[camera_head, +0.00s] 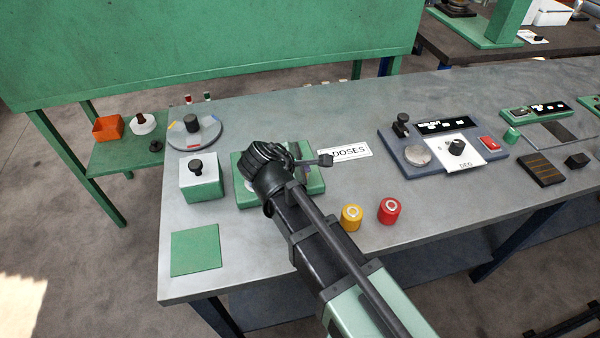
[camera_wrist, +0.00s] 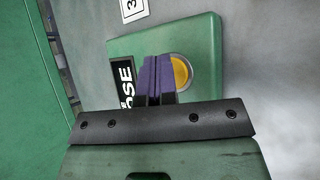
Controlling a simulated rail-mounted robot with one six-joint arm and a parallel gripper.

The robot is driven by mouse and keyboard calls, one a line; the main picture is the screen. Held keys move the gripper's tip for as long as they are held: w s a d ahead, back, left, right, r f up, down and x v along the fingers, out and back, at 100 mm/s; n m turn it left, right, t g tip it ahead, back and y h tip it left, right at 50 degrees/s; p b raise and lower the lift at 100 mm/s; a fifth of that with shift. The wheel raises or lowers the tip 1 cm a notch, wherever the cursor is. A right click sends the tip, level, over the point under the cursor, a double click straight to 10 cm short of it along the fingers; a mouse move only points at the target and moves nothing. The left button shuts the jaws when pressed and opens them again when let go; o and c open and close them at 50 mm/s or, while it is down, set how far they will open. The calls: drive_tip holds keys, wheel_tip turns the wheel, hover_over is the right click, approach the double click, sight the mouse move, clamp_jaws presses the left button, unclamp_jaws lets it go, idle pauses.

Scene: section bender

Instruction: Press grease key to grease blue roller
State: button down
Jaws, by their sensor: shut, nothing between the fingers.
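A green panel (camera_head: 315,185) lies on the grey bench, mostly under my arm. In the wrist view the panel (camera_wrist: 205,35) carries a round yellow key (camera_wrist: 181,72) in a pale ring and a black label (camera_wrist: 126,85) of which "OSE" is readable. My gripper's purple fingers (camera_wrist: 154,62) are shut together and empty. They appear over the panel between label and key, covering the key's left edge; I cannot tell whether they touch it. My wrist hides the key in the head view. I cannot identify a blue roller. A round dial (camera_head: 192,132) has coloured segments and a black knob.
A green box (camera_head: 201,182) with a black knob stands left of the panel. A "DOSES" card (camera_head: 346,149) lies behind. Yellow (camera_head: 351,217) and red (camera_head: 390,210) cylinders stand right of my arm. A control box (camera_head: 440,150) is further right. A green pad (camera_head: 195,252) lies front left.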

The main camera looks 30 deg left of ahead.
drive_tip(key=shift+r, duration=0.1)
drive_tip(key=shift+r+p, duration=0.75)
drive_tip(key=shift+p, duration=0.05)
wheel_tip(320, 180, up, 5)
drive_tip(key=p, duration=0.5)
idle(2.1)
